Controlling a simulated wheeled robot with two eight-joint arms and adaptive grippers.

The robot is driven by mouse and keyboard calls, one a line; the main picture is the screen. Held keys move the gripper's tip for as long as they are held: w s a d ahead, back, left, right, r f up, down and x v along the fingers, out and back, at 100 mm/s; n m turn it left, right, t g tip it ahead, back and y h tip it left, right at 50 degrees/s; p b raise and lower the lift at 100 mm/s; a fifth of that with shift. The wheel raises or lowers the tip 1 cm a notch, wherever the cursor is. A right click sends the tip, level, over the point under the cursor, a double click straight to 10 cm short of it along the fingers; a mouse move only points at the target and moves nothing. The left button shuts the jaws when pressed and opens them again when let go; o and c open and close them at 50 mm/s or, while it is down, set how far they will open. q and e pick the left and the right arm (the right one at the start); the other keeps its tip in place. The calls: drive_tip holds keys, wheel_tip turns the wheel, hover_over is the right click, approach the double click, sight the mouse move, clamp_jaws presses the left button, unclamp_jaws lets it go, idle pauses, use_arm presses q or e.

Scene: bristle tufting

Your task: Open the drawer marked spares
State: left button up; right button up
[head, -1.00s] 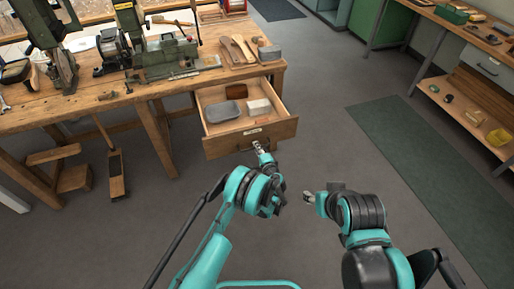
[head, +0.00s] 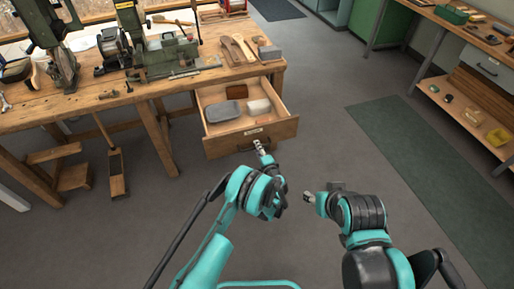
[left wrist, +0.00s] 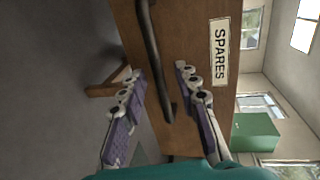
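The wooden drawer (head: 226,143) stands pulled out from the bench, with its inside showing from above. In the left wrist view, its front (left wrist: 195,25) carries a white label (left wrist: 220,52) reading SPARES and a dark bar handle (left wrist: 155,60). My left gripper (head: 260,147) is at the drawer front by the handle. In the left wrist view, its fingers (left wrist: 157,78) are spread apart, with the handle between them and gaps on both sides. My right gripper (head: 308,196) hangs over the floor, away from the drawer, too small to read.
The wooden bench (head: 95,112) carries machines and tools. A second bench (head: 455,98) stands at the right.

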use_arm(q)
drive_tip(key=v, duration=0.6)
drive_tip(key=shift+s, duration=0.15)
drive_tip(key=w+a+r+n+g, duration=0.1)
drive_tip(key=a+r+n, duration=0.1)
drive_tip(key=a+r, duration=0.3)
drive_tip(key=a+r+n+g, duration=0.2)
drive_tip(key=r, duration=0.6)
drive_tip(key=s+a+r+n+g, duration=0.2)
drive_tip(key=s+a+r+n, duration=0.1)
drive_tip(key=s+a+r, duration=0.6)
drive_tip(key=s+a+r+n+g+h, duration=0.1)
drive_tip(key=s+a+r+n, duration=0.15)
drive_tip(key=s, duration=0.25)
drive_tip(key=s+a+r+n+g+h, duration=0.1)
drive_tip(key=s+a+r, duration=0.1)
drive_tip(key=s+r, duration=0.25)
drive_tip(key=s+a+f+n+h, duration=0.1)
drive_tip(key=s+n, duration=0.3)
drive_tip(key=s, duration=1.3)
drive_tip(key=shift+f+g+h, duration=0.2)
drive_tip(key=shift+g+h, duration=0.1)
drive_tip(key=shift+h, duration=0.6)
